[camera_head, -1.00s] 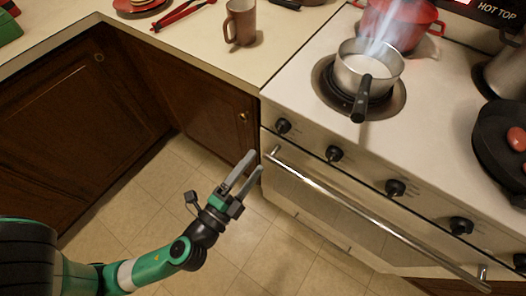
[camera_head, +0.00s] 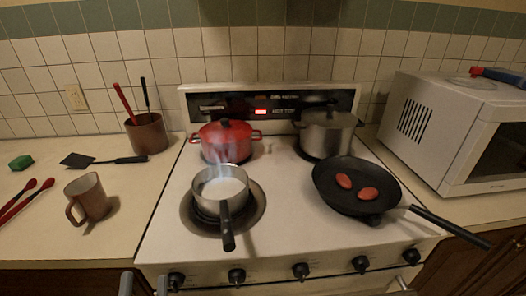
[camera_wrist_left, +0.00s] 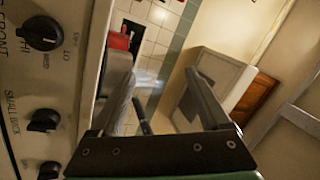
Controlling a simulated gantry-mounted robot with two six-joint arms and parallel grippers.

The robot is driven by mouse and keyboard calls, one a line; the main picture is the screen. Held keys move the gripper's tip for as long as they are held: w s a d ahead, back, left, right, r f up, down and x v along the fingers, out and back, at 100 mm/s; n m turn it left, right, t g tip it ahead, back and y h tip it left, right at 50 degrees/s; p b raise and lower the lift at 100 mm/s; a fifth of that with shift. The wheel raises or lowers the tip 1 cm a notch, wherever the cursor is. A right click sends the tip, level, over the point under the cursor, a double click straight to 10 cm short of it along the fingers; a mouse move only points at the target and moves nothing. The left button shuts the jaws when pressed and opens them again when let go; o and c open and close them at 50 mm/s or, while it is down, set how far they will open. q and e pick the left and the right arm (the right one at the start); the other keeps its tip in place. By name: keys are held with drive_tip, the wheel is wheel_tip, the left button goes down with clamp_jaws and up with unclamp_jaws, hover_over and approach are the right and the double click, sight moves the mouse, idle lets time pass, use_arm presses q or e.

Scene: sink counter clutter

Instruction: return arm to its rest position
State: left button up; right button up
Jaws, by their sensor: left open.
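My left gripper (camera_head: 144,285) shows only as two grey fingertips at the bottom edge of the head view, in front of the stove. The fingers are apart with nothing between them. In the left wrist view my left gripper (camera_wrist_left: 163,95) is open and empty, its fingers reaching up beside the stove's front panel. The rest of my left arm is out of the head view. My right gripper is not in view.
A saucepan (camera_head: 207,187) of white, steaming liquid sits on the front left burner. A black pan (camera_head: 340,202) holds two reddish patties, its handle reaching right. A red pot (camera_head: 212,144) and steel pot (camera_head: 325,137) stand behind.

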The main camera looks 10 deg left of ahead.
use_arm(q)
drive_tip(key=w+a+r+n+t+y+p, duration=0.2)
drive_tip(key=r+n, duration=0.7)
drive_tip(key=r, duration=2)
drive_tip(key=d+r+m+t+h+p, duration=0.25)
drive_tip(key=d+r+t+h, duration=0.35)
drive_tip(key=d+r+h, duration=0.45)
wheel_tip(320, 180, up, 38)
drive_tip(key=a+h+p, duration=0.1)
drive_tip(key=h+p, duration=0.2)
drive_tip(key=p, duration=3.5)
drive_tip(key=shift+s+a, duration=0.15)
drive_tip(key=shift+s, duration=0.1)
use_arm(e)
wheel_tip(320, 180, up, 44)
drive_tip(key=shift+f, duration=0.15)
use_arm(q)
drive_tip(key=shift+m, duration=0.25)
